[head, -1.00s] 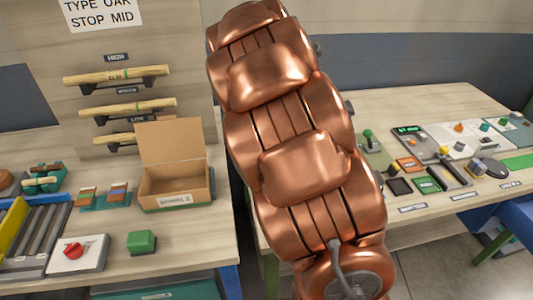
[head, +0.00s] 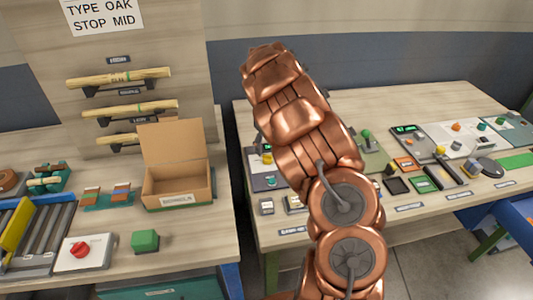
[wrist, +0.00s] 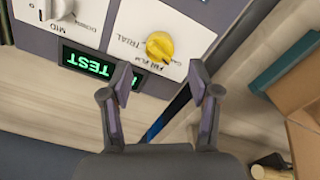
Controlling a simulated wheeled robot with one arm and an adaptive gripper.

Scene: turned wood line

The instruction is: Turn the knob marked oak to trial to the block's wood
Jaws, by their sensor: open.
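A yellow knob (wrist: 159,46) sits on a white panel (wrist: 190,38) next to the word TRIAL in the wrist view. Smaller lettering beside it is too small to read surely. A green lit display (wrist: 90,62) reading TEST lies beside it. In the head view, a yellow knob (head: 267,159) shows on a panel left of my arm. My gripper (wrist: 162,82) is open and empty, its fingertips apart from the knob in the picture. In the head view my arm hides the gripper. A sign (head: 101,16) reads TYPE OAK STOP MID. I cannot tell which piece is the block.
A white knob (wrist: 55,8) stands near the word MID in the wrist view. An open cardboard box (head: 178,185), a red knob on a box (head: 80,250) and a green block (head: 145,240) stand on the left table. A gap separates the two tables. Several devices crowd the right table.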

